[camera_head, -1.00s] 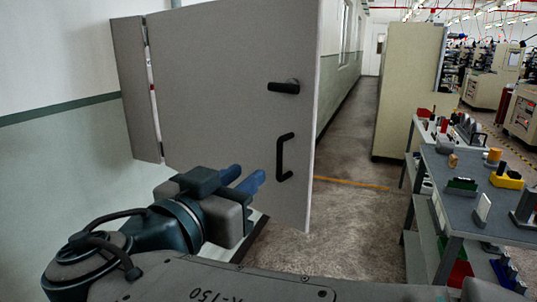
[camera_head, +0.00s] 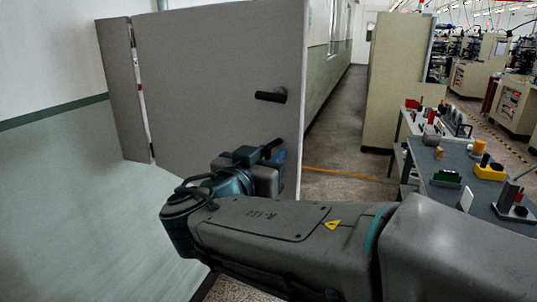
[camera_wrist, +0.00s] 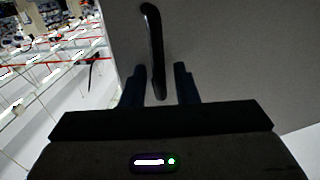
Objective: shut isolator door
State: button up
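The isolator door (camera_head: 215,75) is a tall light-grey panel standing open, hinged at its left to a narrow grey cabinet side (camera_head: 122,90). It has a black lever (camera_head: 271,96) and, lower down, a black pull handle (camera_head: 273,146), mostly hidden behind my gripper in the head view. In the wrist view the pull handle (camera_wrist: 153,45) runs down between the two fingers of my gripper (camera_wrist: 160,70). The fingers are apart, with a gap on each side of the bar; I cannot tell whether either touches it. My gripper (camera_head: 278,156) is at the door face in the head view.
A grey bench (camera_head: 432,199) with several small coloured parts stands at the right. A beige cabinet (camera_head: 393,80) stands behind it. An open floor aisle (camera_head: 340,130) runs between door and cabinet. A wall is at the left.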

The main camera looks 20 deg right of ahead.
grip_shut()
jog(key=shift+d+f, duration=0.1)
